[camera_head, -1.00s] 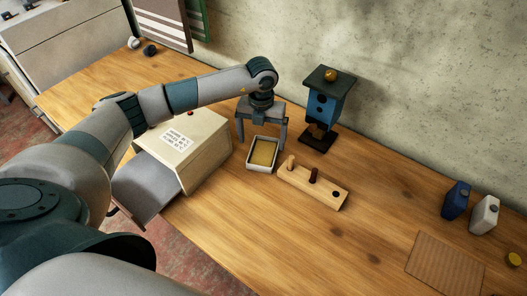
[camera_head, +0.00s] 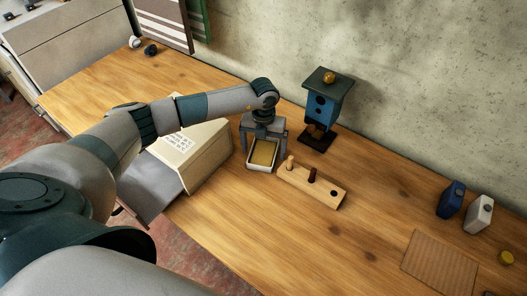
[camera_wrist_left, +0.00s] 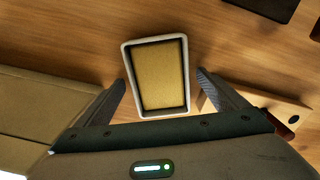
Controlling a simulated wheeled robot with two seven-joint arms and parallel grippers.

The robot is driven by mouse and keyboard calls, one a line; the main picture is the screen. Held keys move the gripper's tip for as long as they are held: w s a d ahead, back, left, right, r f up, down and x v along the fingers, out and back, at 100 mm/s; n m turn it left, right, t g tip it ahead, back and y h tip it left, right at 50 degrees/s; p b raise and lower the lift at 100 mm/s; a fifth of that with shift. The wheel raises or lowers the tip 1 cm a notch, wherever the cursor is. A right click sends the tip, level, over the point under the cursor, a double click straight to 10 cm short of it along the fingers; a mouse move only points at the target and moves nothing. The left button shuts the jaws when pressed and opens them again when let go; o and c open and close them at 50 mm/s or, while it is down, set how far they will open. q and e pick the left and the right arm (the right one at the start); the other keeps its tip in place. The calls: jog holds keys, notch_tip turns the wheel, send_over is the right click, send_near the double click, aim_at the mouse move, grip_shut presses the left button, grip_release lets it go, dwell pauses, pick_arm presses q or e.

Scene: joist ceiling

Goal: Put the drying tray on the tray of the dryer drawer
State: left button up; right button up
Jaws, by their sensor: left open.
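The drying tray (camera_head: 250,165) is a small white-rimmed tray with a tan, grainy filling. It lies on the wooden table between the dryer and a wooden peg block. The wrist view shows the drying tray (camera_wrist_left: 128,75) between the spread fingers. My left gripper (camera_head: 262,143) is open above it, fingers pointing down on either side, not closed on it. The dryer (camera_head: 207,158) is a cream box with a printed label. Its grey drawer tray (camera_head: 150,188) is pulled out toward the table's front edge, partly hidden by my left arm. My right gripper is not in view.
Blue (camera_head: 451,199) and white (camera_head: 478,214) bottles and a brown mat (camera_head: 440,264) are at right. The middle front table is clear.

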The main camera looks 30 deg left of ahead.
aim_at(264, 151)
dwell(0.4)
pick_arm(q)
jog(key=c, duration=1.3)
jog(key=shift+r, duration=0.1)
jog(key=shift+w+r+b, duration=0.1)
jog(key=shift+r+b, duration=0.25)
jog(key=shift+r, duration=0.25)
notch_tip(264, 151, up, 6)
jog(key=shift+r+b, duration=0.25)
jog(key=shift+b, duration=0.8)
notch_tip(264, 151, up, 2)
jog(key=shift+r, duration=0.1)
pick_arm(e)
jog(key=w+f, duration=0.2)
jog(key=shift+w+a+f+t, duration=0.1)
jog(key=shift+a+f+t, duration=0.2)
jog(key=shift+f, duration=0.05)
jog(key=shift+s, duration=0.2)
